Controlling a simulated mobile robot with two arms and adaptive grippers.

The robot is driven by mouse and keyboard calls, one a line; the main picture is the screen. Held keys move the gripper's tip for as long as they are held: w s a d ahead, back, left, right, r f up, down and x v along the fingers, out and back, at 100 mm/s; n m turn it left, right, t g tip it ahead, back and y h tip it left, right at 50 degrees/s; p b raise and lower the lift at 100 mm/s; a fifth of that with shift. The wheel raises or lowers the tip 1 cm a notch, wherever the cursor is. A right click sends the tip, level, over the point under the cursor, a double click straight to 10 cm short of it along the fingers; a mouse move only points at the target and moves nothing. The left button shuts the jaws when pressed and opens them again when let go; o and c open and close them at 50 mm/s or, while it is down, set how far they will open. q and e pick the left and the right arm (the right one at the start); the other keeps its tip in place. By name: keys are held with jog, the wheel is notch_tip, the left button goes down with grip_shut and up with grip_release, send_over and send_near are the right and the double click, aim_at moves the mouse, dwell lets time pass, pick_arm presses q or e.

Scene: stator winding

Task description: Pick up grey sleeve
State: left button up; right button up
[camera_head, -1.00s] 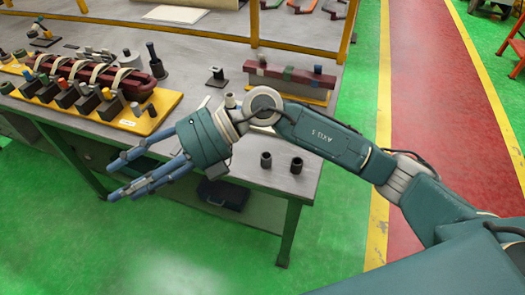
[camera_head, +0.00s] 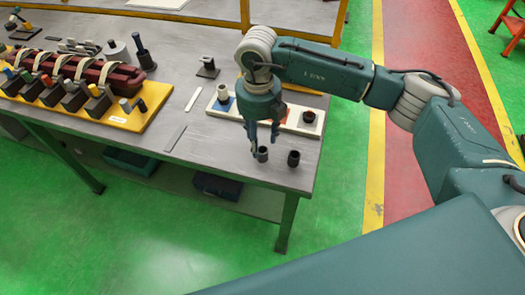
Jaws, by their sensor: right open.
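Two small dark cylindrical sleeves stand upright near the front right corner of the table. The left one looks dark grey and is the grey sleeve (camera_head: 262,155); the right one is a darker, nearly black sleeve (camera_head: 293,159). My right gripper (camera_head: 262,142) points down over the grey sleeve, with its open fingers around or just above its top. I cannot tell whether a finger touches it. The black sleeve stands apart, to the right of the fingers. My left gripper is not in view.
A yellow-based coil fixture (camera_head: 128,119) stands at the left. The table's front edge is close to the sleeves.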

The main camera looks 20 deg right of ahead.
aim_at(263, 151)
jog(key=shift+s+d+f+p, duration=0.15)
jog(key=shift+s+f+p, duration=0.05)
jog(key=shift+f+p, duration=0.15)
jog(key=f, duration=0.1)
jog(key=f+p, duration=0.1)
jog(key=f, duration=0.1)
jog(key=shift+s+d+f+p, duration=0.2)
jog(key=shift+s+f+p, duration=0.05)
jog(key=shift+p, duration=0.05)
jog(key=shift+f, duration=0.45)
jog(key=c, duration=0.9)
